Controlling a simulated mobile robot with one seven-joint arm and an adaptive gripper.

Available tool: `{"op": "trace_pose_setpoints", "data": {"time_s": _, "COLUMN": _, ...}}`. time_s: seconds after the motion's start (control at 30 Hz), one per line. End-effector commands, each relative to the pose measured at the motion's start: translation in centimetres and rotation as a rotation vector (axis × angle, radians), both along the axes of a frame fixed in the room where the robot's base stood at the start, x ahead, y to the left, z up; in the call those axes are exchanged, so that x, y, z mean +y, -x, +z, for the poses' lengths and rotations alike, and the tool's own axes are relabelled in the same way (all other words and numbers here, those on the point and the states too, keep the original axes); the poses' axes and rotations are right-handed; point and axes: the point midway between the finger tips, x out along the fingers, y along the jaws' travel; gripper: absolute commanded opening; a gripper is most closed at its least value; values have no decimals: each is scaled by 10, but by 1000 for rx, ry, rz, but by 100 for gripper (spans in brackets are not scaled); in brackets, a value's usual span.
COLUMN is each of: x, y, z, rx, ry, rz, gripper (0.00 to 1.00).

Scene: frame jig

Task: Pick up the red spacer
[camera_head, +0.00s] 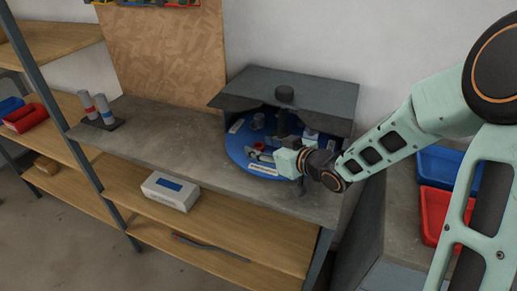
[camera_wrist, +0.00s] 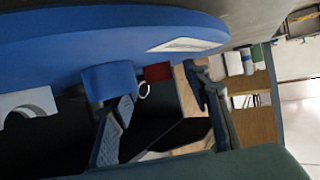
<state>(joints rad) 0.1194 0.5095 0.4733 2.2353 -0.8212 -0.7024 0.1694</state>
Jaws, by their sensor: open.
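A small red piece (camera_head: 259,146), which looks like the red spacer, sits on the blue round plate (camera_head: 236,149) under the grey raised shelf. In the wrist view a red piece (camera_wrist: 157,72) shows at the edge of the blue plate (camera_wrist: 60,55), beside a blue cylinder (camera_wrist: 108,80) and a pale ring. I cannot tell its full shape. My gripper (camera_wrist: 160,84) is open, and the red piece appears between its fingertips in that picture. I cannot tell how far beyond the tips it is. In the head view my gripper (camera_head: 270,157) reaches in low from the right.
The grey shelf (camera_head: 322,95) roofs the plate closely. Several small parts crowd the plate. A stand with two grey posts (camera_head: 104,108) is on the left bench. The bench middle (camera_head: 165,130) is clear. Blue (camera_head: 437,165) and red (camera_head: 434,212) bins are at right.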

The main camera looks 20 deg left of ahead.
Motion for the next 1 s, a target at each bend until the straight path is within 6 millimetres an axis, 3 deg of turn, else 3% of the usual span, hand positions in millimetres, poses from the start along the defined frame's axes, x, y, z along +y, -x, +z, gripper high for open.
{"op": "trace_pose_setpoints", "data": {"time_s": 0.2, "x": 0, "y": 0, "z": 0, "rx": 0, "ry": 0, "rz": -1, "gripper": 42}}
{"op": "trace_pose_setpoints", "data": {"time_s": 0.53, "x": 0, "y": 0, "z": 0, "rx": 0, "ry": 0, "rz": -1, "gripper": 8}}
{"op": "trace_pose_setpoints", "data": {"time_s": 1.0, "x": 3, "y": -1, "z": 11, "rx": 0, "ry": 0, "rz": -1, "gripper": 8}}
